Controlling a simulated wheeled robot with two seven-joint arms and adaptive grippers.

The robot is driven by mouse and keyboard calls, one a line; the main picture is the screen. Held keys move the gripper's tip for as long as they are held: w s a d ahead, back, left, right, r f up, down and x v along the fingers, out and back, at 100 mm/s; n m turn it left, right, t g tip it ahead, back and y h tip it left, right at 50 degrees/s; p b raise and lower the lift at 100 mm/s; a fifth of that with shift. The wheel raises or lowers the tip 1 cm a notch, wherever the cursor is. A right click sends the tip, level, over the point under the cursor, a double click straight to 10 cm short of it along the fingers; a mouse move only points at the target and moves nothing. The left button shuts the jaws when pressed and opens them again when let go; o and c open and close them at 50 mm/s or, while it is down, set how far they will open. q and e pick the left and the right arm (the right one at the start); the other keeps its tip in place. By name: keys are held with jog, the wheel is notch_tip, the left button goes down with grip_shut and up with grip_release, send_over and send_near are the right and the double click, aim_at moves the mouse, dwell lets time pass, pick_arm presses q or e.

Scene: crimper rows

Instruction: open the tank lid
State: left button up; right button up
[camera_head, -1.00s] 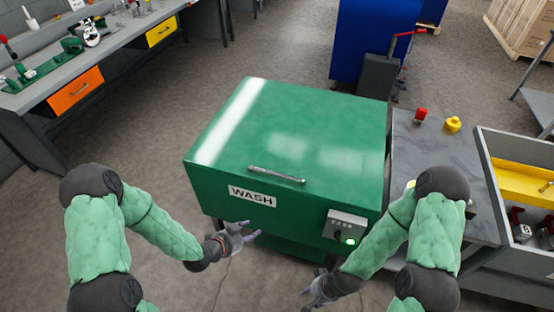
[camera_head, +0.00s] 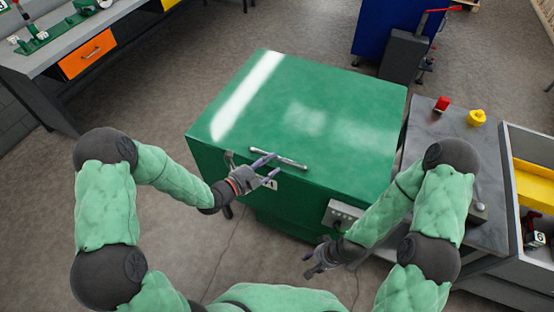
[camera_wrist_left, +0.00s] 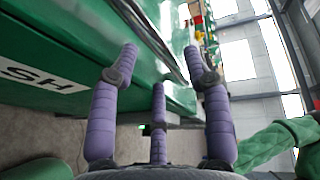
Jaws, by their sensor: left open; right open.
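The green wash tank (camera_head: 300,85) stands in the middle of the head view with its lid shut. The lid's silver bar handle (camera_head: 290,160) lies near the front edge. My left gripper (camera_head: 269,172) is open at the front of the tank, at or just in front of the handle; contact cannot be told. In the left wrist view its purple fingers (camera_wrist_left: 160,75) are spread apart and empty, with the tank front and WASH label (camera_wrist_left: 40,78) at the left. My right gripper (camera_head: 318,262) is open and empty, low in front of the tank near the control box (camera_head: 342,214).
A grey side table (camera_head: 425,125) with a red object (camera_head: 442,103) and a yellow object (camera_head: 476,117) adjoins the tank's right. A bin (camera_head: 512,150) stands further right. A workbench with an orange drawer (camera_head: 88,53) is at the upper left. The floor left of the tank is clear.

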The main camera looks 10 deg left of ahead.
aim_at(277, 159)
pick_arm(q)
jog(key=shift+b+x, duration=0.3)
jog(key=shift+x, duration=1.7)
grip_shut()
